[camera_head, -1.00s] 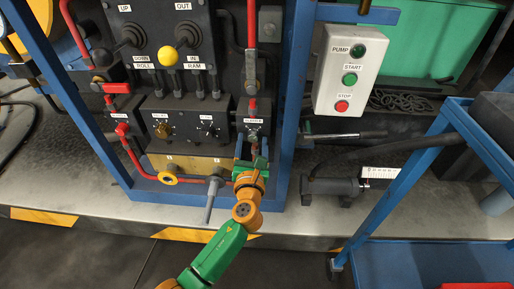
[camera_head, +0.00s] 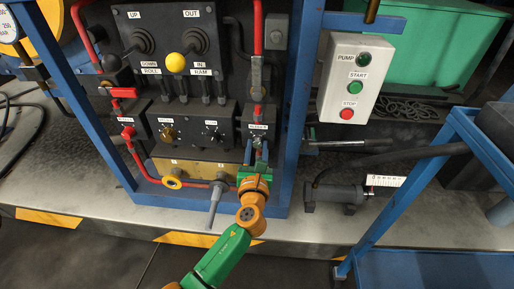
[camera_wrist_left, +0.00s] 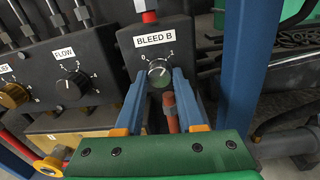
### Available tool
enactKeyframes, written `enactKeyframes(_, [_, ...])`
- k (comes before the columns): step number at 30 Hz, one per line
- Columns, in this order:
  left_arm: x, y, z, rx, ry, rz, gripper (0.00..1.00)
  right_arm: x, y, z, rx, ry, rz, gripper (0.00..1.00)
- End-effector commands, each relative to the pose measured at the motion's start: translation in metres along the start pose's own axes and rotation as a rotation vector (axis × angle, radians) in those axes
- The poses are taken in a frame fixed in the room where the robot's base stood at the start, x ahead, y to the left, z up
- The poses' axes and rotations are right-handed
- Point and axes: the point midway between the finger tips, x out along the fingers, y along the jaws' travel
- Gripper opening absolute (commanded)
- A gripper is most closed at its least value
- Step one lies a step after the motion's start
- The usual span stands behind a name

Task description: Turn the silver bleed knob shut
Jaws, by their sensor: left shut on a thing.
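The silver bleed knob (camera_wrist_left: 160,72) sits on a black box under the white BLEED B label (camera_wrist_left: 154,39), with a dial scale around it. In the head view its box (camera_head: 256,117) is at the lower right of the black panel. My left gripper (camera_wrist_left: 160,80) has its two blue fingers on either side of the knob and is shut on it. The white mark on the knob face shows between the fingers. In the head view my left gripper (camera_head: 259,150) reaches up to the box from below and mostly hides the knob. My right gripper is not in view.
A FLOW knob (camera_wrist_left: 75,83) sits left of the bleed box. A blue frame post (camera_wrist_left: 250,65) stands close on the right. A red-handled pipe (camera_head: 123,92), a grey lever (camera_head: 214,205) and a pump start-stop box (camera_head: 355,80) are nearby.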

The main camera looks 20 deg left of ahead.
Motion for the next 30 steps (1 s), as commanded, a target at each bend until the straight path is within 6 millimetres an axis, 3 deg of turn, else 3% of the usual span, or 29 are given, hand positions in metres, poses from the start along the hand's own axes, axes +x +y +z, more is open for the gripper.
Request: enactKeyframes(30, [-0.001,-0.002,0.0,-0.938,0.044,-0.006,0.0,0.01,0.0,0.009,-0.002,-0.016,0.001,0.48])
